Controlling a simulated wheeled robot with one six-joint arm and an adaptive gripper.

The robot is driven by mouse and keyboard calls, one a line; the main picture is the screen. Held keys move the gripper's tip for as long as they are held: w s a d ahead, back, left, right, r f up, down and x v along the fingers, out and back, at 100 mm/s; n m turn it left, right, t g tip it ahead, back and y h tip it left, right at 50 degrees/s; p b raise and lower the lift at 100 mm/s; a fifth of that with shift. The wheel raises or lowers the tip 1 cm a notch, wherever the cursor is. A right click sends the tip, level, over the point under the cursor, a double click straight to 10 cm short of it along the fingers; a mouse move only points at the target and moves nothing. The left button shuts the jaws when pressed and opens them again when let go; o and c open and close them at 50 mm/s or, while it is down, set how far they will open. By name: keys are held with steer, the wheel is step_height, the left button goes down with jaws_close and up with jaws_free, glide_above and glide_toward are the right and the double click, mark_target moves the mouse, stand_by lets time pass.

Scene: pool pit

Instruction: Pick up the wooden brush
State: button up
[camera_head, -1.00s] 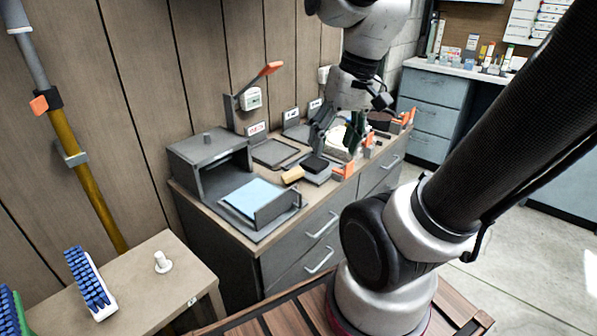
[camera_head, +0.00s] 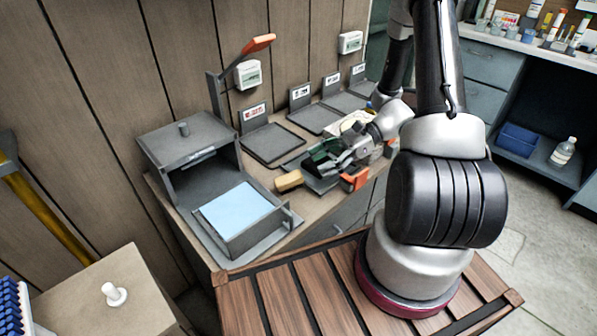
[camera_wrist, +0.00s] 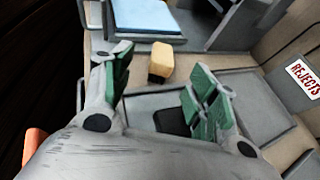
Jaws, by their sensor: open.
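A small tan, wood-coloured block, which looks like the wooden brush (camera_head: 289,181), lies on the counter right of the blue-lined tray. My gripper (camera_head: 328,158) is low over the counter, just right of the block. In the wrist view my gripper (camera_wrist: 162,82) has its green-padded fingers spread wide with nothing held between them. A black block (camera_wrist: 172,121) sits on a grey tray between the fingers, nearer the palm.
A grey box (camera_head: 188,145) and a tray with a blue sheet (camera_head: 236,215) stand left of the block. Flat grey trays (camera_head: 274,145) line the wall, one by a REJECTS sign (camera_wrist: 303,77). An orange part (camera_head: 354,179) is by the counter's front edge. A side bench (camera_head: 75,300) is at left.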

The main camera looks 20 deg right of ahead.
mark_target(299, 173)
steer(key=shift+w+a+f, duration=0.1)
steer(key=shift+a+f, duration=0.05)
steer(key=shift+f, duration=0.15)
steer(key=x, duration=0.7)
steer(key=shift+w+a, duration=0.15)
steer(key=c, duration=1.2)
steer(key=shift+c, duration=0.2)
